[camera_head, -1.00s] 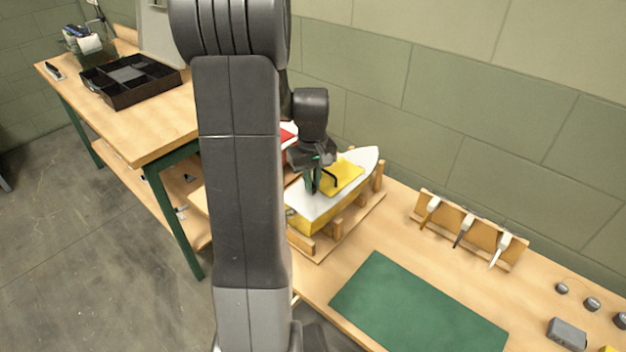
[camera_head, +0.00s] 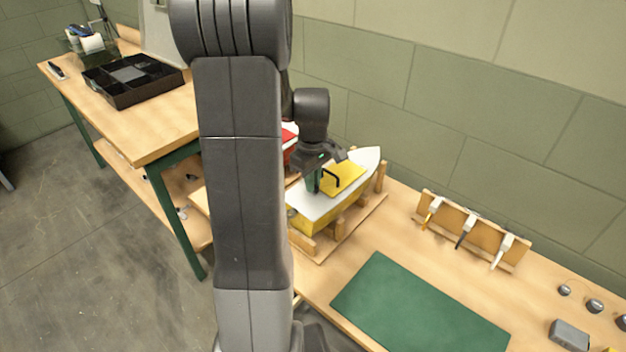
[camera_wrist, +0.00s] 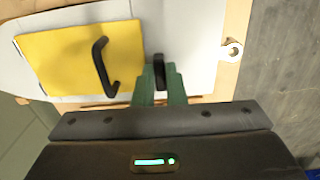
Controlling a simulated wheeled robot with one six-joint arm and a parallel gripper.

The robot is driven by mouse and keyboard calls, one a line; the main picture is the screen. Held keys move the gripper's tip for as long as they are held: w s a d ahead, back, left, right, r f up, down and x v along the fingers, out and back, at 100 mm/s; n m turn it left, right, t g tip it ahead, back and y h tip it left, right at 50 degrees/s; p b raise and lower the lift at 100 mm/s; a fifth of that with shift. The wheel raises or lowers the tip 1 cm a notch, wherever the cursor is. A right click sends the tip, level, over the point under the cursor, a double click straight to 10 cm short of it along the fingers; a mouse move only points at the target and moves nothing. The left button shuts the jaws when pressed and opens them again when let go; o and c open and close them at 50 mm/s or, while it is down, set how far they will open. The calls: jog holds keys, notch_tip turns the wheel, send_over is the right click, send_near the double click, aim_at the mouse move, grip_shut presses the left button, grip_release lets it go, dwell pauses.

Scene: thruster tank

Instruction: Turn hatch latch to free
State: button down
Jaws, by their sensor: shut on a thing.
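The yellow hatch (camera_head: 344,178) lies on the white deck of a model boat (camera_head: 318,204) held in a wooden cradle. A black bent handle stands on the hatch (camera_wrist: 62,62), and it shows in the wrist view (camera_wrist: 103,68). The hatch latch (camera_wrist: 159,70) is a small dark upright piece on the white deck beside the hatch. My gripper (camera_wrist: 159,84) has its green fingers shut on the latch, one on each side. In the head view my gripper (camera_head: 313,183) is at the hatch's near left edge, and the latch is hidden there.
A green mat (camera_head: 420,308) lies clear on the bench in front of the boat. A wooden rack (camera_head: 470,228) with several tools stands by the wall. A red-and-white object (camera_head: 289,134) sits behind the boat, partly hidden by my arm. A black divided tray (camera_head: 132,80) is on the left bench.

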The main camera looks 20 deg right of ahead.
jog(key=c, duration=1.5)
grip_release()
notch_tip(320, 180, up, 14)
jog(key=shift+f, duration=0.1)
notch_tip(320, 180, down, 14)
jog(key=shift+r, duration=0.1)
jog(key=shift+r, duration=0.1)
